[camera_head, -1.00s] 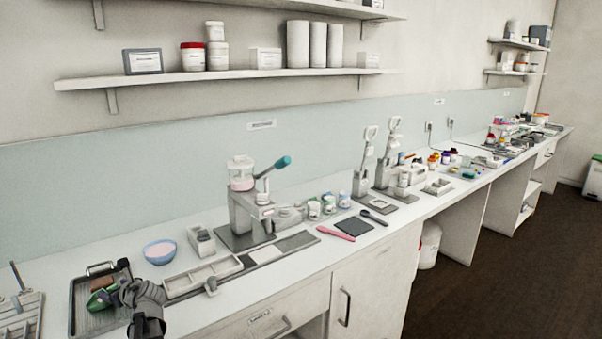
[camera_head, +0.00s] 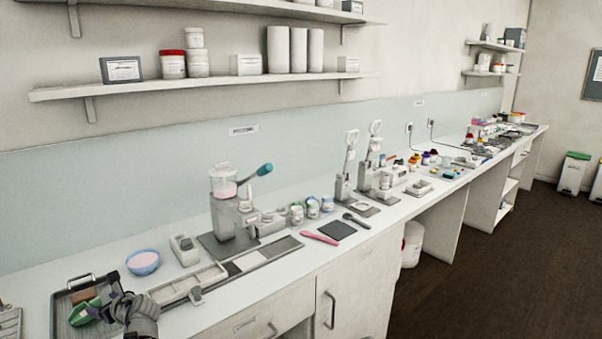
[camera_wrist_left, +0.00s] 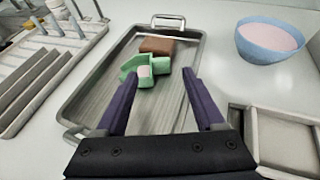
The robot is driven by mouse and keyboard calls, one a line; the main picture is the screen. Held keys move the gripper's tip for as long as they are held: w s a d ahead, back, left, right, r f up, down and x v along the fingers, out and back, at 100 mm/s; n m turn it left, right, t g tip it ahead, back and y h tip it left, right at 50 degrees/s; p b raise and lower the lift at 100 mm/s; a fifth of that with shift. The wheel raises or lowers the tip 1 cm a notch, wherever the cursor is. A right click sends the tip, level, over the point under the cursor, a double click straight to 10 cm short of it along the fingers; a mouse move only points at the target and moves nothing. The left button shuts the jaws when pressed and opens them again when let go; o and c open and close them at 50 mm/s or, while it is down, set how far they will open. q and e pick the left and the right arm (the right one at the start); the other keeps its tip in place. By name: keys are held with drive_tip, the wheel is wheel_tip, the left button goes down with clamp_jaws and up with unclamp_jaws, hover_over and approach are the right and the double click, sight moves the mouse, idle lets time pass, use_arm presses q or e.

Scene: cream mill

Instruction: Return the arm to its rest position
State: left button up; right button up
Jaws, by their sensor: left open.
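My left gripper (camera_head: 108,313) is at the lower left of the head view, over the right part of a grey metal tray (camera_head: 60,292). In the left wrist view its two dark purple fingers (camera_wrist_left: 160,74) are spread open with nothing held between them. A green scoop (camera_wrist_left: 143,68) with a pale pink spot lies in the tray just beyond the fingertips; it also shows in the head view (camera_head: 82,314). A brown block (camera_wrist_left: 158,46) lies behind the scoop. My right gripper is not in view.
A blue bowl of pink material (camera_head: 143,262) stands right of the tray. A divided pale tray (camera_head: 190,284) and a grey mill with a teal handle (camera_head: 233,215) stand further right. A slotted rack (camera_wrist_left: 50,65) is left of the tray. Shelves (camera_head: 210,82) hang above.

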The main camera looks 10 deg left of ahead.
sight(95, 301)
use_arm(q)
drive_tip(key=p+v, duration=0.2)
drive_tip(key=v, duration=0.5)
drive_tip(key=shift+s+r, duration=0.1)
drive_tip(key=b+x, duration=0.5)
drive_tip(key=x, duration=0.8)
drive_tip(key=shift+d, duration=0.1)
wheel_tip(95, 301, up, 11)
drive_tip(key=p, duration=1.1)
drive_tip(key=w+d+m+t+h, duration=0.1)
drive_tip(key=w+d+t, duration=0.1)
drive_tip(key=w+d, duration=0.5)
drive_tip(key=w+d+m+t+h, duration=0.1)
drive_tip(key=w+d+m+t, duration=0.1)
drive_tip(key=w+d, duration=0.5)
drive_tip(key=shift+w+d+r+p, duration=0.25)
drive_tip(key=shift+d+p, duration=0.2)
drive_tip(key=shift+d, duration=2.9)
drive_tip(key=shift+d+h, duration=0.1)
drive_tip(key=shift+h, duration=0.2)
